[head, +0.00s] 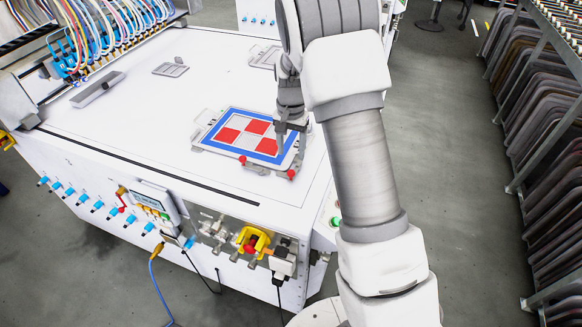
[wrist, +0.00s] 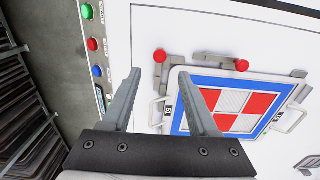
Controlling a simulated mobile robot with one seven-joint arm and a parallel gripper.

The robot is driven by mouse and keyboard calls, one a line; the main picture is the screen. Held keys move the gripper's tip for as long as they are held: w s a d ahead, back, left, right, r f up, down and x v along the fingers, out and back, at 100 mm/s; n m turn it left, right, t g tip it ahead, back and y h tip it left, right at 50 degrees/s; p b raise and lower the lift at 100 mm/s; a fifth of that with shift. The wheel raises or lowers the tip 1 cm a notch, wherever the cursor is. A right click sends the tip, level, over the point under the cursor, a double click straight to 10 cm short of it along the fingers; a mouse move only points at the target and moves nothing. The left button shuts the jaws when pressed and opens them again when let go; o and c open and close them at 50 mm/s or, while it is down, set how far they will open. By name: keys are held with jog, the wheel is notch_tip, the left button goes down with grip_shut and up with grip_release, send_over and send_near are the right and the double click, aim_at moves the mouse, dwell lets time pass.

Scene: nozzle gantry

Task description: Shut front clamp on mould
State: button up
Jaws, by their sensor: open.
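The mould (head: 229,135) is a flat plate with a blue border and a red-and-white checker face, lying on the white table. It also shows in the wrist view (wrist: 262,83). Grey clamp parts with two red knobs run along its front edge: one knob (head: 242,160) sits mid-edge, the other (head: 291,174) at the front right corner. In the wrist view the corner knob (wrist: 160,55) and mid-edge knob (wrist: 242,65) both show. I cannot tell how far the clamp is closed. My gripper (wrist: 164,76) is open and empty above the mould's corner, its fingers apart from the knobs.
A grey bar (head: 97,89) and small grey frames (head: 170,69) lie on the table. Coloured buttons (wrist: 92,44) line the table's edge. Hoses (head: 90,35) hang at the back left. A rack of dark panels (head: 545,130) stands right.

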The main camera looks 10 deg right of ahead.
aim_at(291, 172)
notch_tip(291, 172, down, 8)
jog(key=shift+r, duration=0.15)
grip_shut()
dwell(0.4)
dwell(1.1)
